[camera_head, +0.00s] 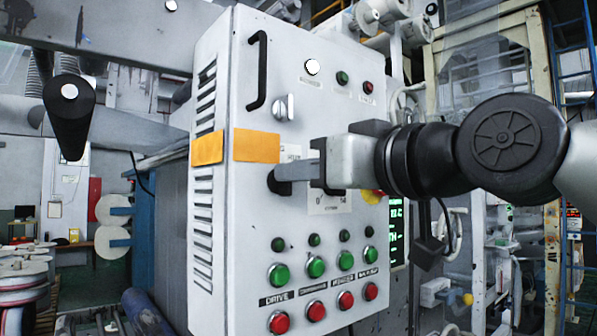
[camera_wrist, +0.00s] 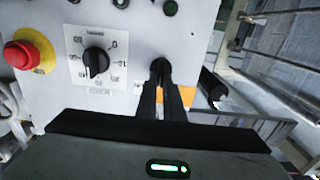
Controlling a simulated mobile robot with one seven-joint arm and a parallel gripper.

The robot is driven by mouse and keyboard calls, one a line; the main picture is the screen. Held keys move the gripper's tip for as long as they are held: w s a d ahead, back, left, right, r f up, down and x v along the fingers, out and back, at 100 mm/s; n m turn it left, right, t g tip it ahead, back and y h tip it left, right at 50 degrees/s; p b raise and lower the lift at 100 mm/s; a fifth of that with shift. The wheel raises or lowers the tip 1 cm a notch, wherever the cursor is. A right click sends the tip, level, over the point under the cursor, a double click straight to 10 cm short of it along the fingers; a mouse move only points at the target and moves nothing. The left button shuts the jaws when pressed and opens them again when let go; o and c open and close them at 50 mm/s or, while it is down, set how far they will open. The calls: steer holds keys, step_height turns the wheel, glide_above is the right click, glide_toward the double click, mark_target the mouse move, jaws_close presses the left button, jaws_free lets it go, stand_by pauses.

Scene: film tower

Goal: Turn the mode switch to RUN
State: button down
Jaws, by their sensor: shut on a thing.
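My gripper (camera_head: 285,172) reaches in from the right to the front of the white control cabinet (camera_head: 224,60). Its fingers also show in the wrist view (camera_wrist: 163,80), close together on a small dark knob (camera_head: 272,184) on the panel. The fingers hide most of this knob, so its pointer direction cannot be told. No RUN label is readable. A black rotary dial (camera_wrist: 96,62) on a white scale plate (camera_head: 330,203) sits beside the held knob, apart from the fingers; my gripper largely hides it in the head view.
A red emergency stop (camera_wrist: 22,56) on yellow lies past the dial. A silver switch (camera_head: 284,108) and black handle (camera_head: 258,70) are above, near an orange label (camera_head: 256,146). Green buttons (camera_head: 279,276) and red buttons (camera_head: 279,322) are below.

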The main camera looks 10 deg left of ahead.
steer(key=shift+w+d+f+m+b, duration=0.15)
steer(key=shift+m+b, duration=1.1)
steer(key=shift+m, duration=1)
steer(key=shift+w+d+f+m+b, duration=0.15)
steer(key=shift+m+b, duration=1.1)
steer(key=shift+m, duration=1)
steer(key=shift+r, duration=0.1)
steer(key=c, duration=1.9)
jaws_free()
steer(key=shift+o, duration=0.2)
steer(key=b+v, duration=0.1)
steer(key=v, duration=1.6)
steer(key=shift+s, duration=0.2)
